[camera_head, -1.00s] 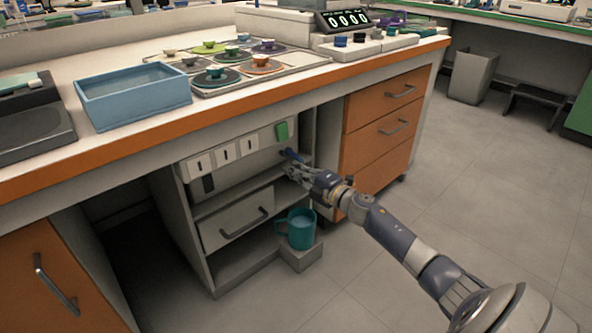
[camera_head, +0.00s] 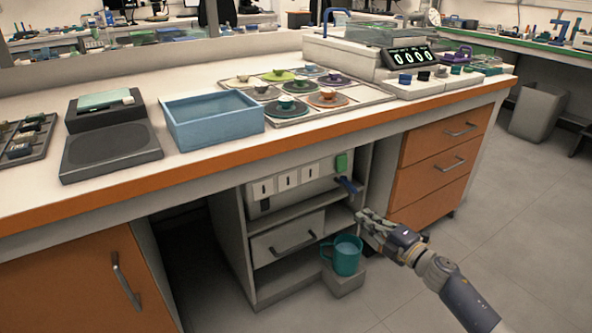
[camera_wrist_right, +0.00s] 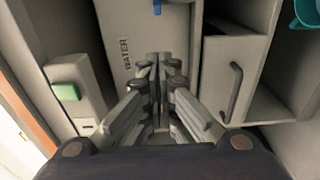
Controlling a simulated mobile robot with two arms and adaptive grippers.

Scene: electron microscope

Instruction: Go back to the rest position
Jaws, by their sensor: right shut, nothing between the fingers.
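My right gripper (camera_head: 362,218) is shut and empty in front of the open cabinet (camera_head: 232,240) under the bench. It is below and a little right of a blue lever (camera_head: 348,185), apart from it. In the right wrist view the closed fingers (camera_wrist_right: 160,66) point at a grey panel (camera_wrist_right: 118,30) marked WATER. Part of the blue lever shows at the top edge there (camera_wrist_right: 178,2). My left gripper is not in view.
A green switch (camera_head: 341,162) is above the lever. A teal mug (camera_head: 345,255) stands on a low block (camera_head: 343,283) just below-left of my gripper. A drawer (camera_head: 285,238) is shut. Orange drawers (camera_head: 440,165) stand to the right.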

